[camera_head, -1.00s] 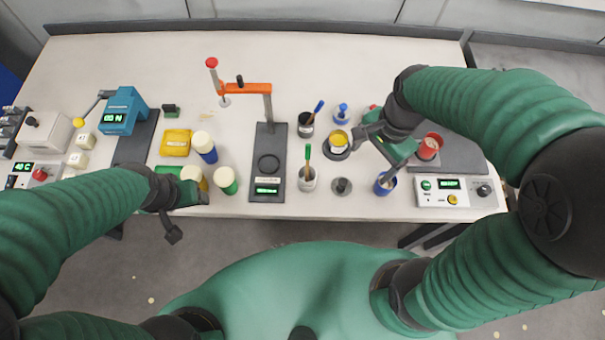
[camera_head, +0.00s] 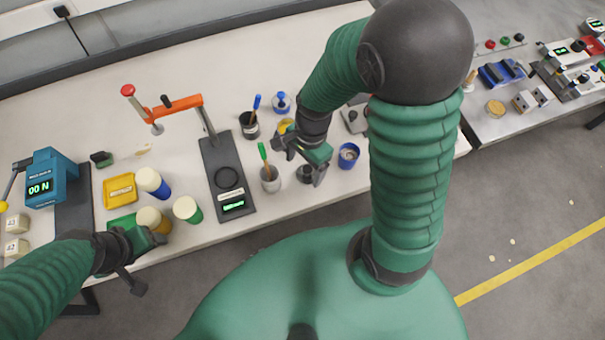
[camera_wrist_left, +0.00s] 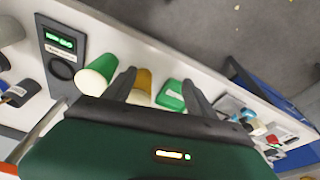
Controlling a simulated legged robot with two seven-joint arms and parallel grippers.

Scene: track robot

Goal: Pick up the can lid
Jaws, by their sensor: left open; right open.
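A small grey disc with a dark knob (camera_head: 303,174), which looks like the can lid, lies near the table's front edge in the head view, partly hidden by my right gripper. My right gripper (camera_head: 305,164) is open, its fingers pointing down around or just above this disc; I cannot tell whether they touch it. My left gripper (camera_head: 148,262) is open at the front edge on the left, beside a yellow pale-topped cup (camera_head: 153,220). In the left wrist view its fingers (camera_wrist_left: 158,92) are apart and empty, with the yellow cup (camera_wrist_left: 142,84) beyond them.
A cup holding a green-handled tool (camera_head: 270,181) stands just left of the right gripper, and a blue cup (camera_head: 348,156) to its right. A yellow-topped can (camera_head: 286,125) is behind. The orange-armed stand (camera_head: 228,175) is in the middle. White tabletop behind the stand is clear.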

